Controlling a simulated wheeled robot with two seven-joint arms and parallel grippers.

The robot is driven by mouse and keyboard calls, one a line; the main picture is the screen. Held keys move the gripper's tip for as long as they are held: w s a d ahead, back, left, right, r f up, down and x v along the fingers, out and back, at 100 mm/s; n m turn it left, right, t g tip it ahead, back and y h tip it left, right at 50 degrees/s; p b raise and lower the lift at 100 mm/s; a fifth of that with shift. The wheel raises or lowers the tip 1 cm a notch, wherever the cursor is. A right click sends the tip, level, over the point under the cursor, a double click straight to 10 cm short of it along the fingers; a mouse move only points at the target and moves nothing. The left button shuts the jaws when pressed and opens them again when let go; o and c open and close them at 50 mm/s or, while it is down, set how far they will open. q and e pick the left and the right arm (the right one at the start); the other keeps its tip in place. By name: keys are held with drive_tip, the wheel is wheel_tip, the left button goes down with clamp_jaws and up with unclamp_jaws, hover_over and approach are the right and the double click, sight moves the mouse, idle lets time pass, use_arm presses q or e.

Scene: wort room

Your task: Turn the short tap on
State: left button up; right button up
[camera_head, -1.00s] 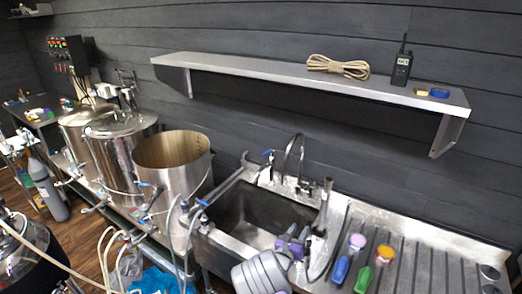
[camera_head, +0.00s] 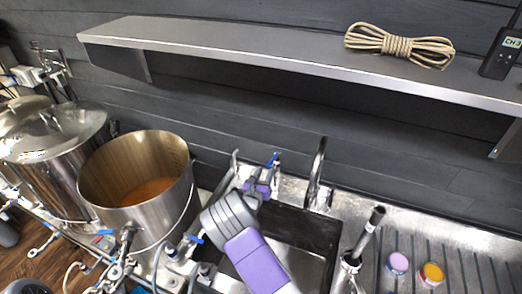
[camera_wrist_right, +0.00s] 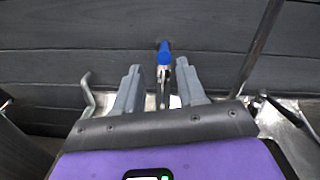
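A tap with a blue lever handle (camera_head: 273,159) stands at the back edge of the sink, left of a tall curved spout (camera_head: 317,172). The blue handle also shows in the right wrist view (camera_wrist_right: 163,52), upright on a metal stem. My right gripper (camera_head: 265,180) reaches up over the sink to this tap. In the right wrist view its two grey fingers (camera_wrist_right: 159,85) are apart, with the handle and stem showing in the gap between them. I cannot tell whether they touch. The tap's lower part is hidden. My left gripper is not in view.
The sink basin (camera_head: 320,230) lies under my right arm. A steel pot (camera_head: 152,208) stands left of it, and a shelf (camera_head: 250,58) with rope overhangs the back. A bent metal pipe (camera_wrist_right: 88,95) stands left of the fingers.

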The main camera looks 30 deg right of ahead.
sight(272, 160)
drive_tip(key=shift+w+d+r, duration=0.1)
drive_tip(key=shift+w+d, duration=0.05)
drive_tip(key=shift+d, duration=0.25)
drive_tip(key=shift+p+x, duration=0.4)
drive_tip(key=shift+x, duration=2.55)
drive_tip(key=shift+d, duration=0.15)
drive_tip(key=shift+c, duration=0.2)
clamp_jaws()
